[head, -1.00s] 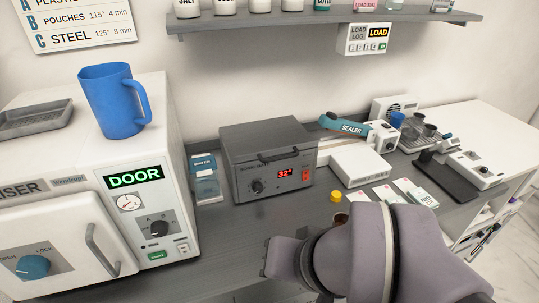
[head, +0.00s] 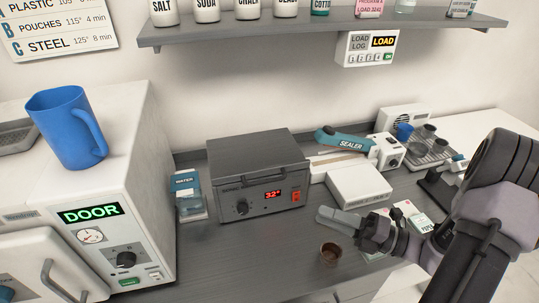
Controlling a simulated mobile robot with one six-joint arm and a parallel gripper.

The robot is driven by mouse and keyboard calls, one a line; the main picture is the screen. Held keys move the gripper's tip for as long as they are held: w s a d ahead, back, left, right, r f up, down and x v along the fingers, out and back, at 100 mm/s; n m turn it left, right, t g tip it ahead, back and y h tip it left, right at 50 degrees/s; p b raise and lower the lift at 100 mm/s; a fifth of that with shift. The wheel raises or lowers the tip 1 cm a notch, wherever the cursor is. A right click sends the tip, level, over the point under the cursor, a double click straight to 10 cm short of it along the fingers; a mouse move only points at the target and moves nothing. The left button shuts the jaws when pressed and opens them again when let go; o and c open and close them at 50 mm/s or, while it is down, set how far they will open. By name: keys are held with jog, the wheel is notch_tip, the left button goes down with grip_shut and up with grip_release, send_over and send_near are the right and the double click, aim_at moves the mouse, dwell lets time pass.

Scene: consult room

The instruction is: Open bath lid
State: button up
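The bath (head: 258,178) is a dark grey box on the counter in the middle of the head view. Its front has a knob, a red display reading about 32 and a red switch. Its flat grey lid (head: 255,150) is down, with a bar handle (head: 272,175) along the front edge. My gripper (head: 338,218) is to the right of the bath and in front of it, apart from it, with its fingers pointing left. I see the fingers nearly edge-on, so the gap between them is unclear. No object shows between them.
A brown cup (head: 330,253) stands just below my gripper. A water container (head: 188,195) is left of the bath, beside the white steriliser (head: 125,200) with a blue mug (head: 68,128) on top. A sealer (head: 345,141) and white box (head: 358,184) are to the right. A shelf (head: 300,30) runs above.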

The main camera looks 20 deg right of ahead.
jog(key=w+a+r+m+t+b, duration=0.1)
jog(key=w+a+m+b, duration=0.1)
jog(key=w+a, duration=0.8)
jog(key=shift+w+r+m+t+h+b, duration=0.15)
jog(key=shift+w+m+t+h+b, duration=0.25)
jog(key=shift+w, duration=0.75)
grip_shut()
